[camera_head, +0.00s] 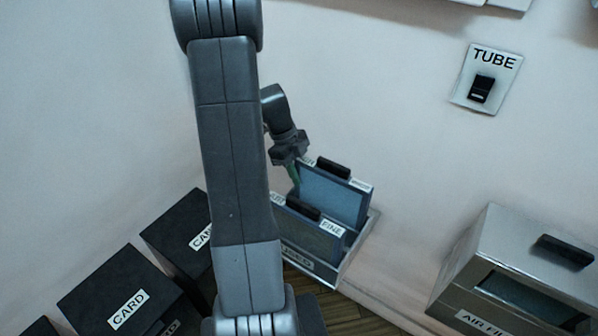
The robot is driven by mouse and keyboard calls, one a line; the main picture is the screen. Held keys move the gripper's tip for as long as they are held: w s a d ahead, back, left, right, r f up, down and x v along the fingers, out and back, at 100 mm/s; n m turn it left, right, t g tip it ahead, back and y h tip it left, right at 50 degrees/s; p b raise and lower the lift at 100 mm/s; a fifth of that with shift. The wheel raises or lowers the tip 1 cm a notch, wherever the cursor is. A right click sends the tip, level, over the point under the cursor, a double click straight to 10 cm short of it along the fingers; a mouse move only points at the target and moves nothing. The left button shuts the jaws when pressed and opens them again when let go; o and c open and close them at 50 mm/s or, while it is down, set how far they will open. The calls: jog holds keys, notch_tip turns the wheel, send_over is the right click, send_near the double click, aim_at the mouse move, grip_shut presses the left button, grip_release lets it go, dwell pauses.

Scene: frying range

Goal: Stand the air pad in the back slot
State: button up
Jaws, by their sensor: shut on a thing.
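A blue-grey pad (319,235) with a black handle stands at the front of an open metal holder (365,235). Its labels are partly hidden; the right one reads FINE and the left one seems to read AIR. A second blue-grey pad (334,198) with a black handle stands upright behind it, its left label partly covered. How deep that pad sits cannot be seen.
Black boxes labelled CARD (115,290) stand at the lower left. A metal case (500,262) labelled AIR FI... stands at the lower right. A TUBE plate (486,77) with a black switch is on the wall. The wall is close behind the holder.

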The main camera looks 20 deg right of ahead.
jog(key=shift+f+b, duration=0.95)
jog(key=shift+f, duration=0.15)
jog(key=o, duration=1.1)
jog(key=shift+o, duration=0.2)
jog(key=v, duration=1.3)
jog(key=shift+r+p, duration=0.4)
jog(key=shift+p, duration=0.05)
jog(key=shift+w, duration=0.1)
